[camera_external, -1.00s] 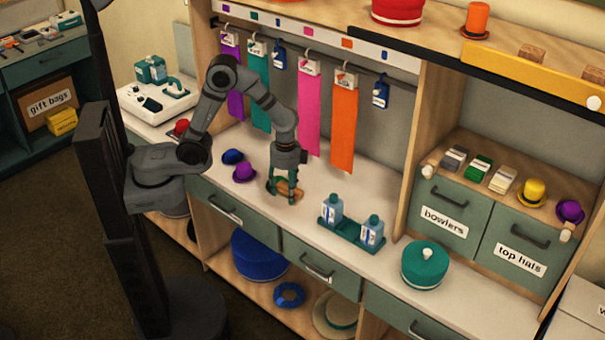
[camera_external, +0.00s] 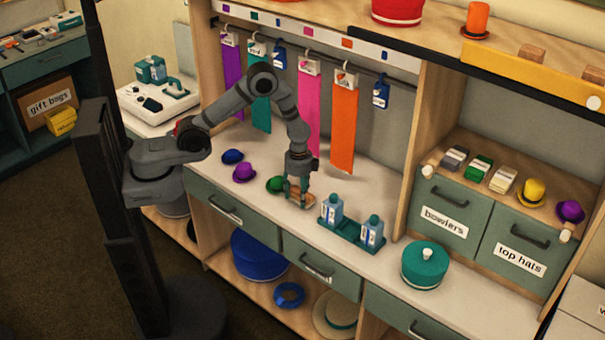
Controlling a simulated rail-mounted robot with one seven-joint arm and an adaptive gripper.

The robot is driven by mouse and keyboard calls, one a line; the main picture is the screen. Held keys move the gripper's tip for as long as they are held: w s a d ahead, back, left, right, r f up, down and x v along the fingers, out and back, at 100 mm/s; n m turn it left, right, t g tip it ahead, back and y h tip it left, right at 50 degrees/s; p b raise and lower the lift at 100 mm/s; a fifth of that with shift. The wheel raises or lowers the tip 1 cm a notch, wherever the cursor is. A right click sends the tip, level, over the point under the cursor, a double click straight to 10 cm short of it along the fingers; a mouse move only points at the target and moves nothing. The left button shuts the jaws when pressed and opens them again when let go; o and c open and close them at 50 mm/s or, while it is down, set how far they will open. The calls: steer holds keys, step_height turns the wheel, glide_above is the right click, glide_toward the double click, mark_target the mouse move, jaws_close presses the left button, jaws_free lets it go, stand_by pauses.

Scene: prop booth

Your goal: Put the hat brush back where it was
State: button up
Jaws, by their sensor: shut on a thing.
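My gripper (camera_external: 298,191) is over the white counter, pointing down, shut on the hat brush (camera_external: 302,200), a small wooden-brown piece. The fingers partly cover the brush. It is low over the counter, and I cannot tell whether it touches the surface. A small green hat (camera_external: 275,185) sits just left of the gripper.
A purple hat (camera_external: 244,173) and a dark blue hat (camera_external: 232,156) sit left on the counter (camera_external: 385,217). Coloured ribbons (camera_external: 344,130) hang from a rail behind. Bare counter lies behind the tray.

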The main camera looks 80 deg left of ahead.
mark_target(299, 194)
steer(key=shift+f, duration=0.4)
steer(key=shift+f, duration=0.1)
steer(key=shift+f+b, duration=0.15)
steer(key=shift+b, duration=0.15)
steer(key=o, duration=1.1)
steer(key=shift+o, duration=0.2)
step_height(299, 194, up, 13)
steer(key=shift+f+b, duration=0.2)
steer(key=shift+b, duration=0.25)
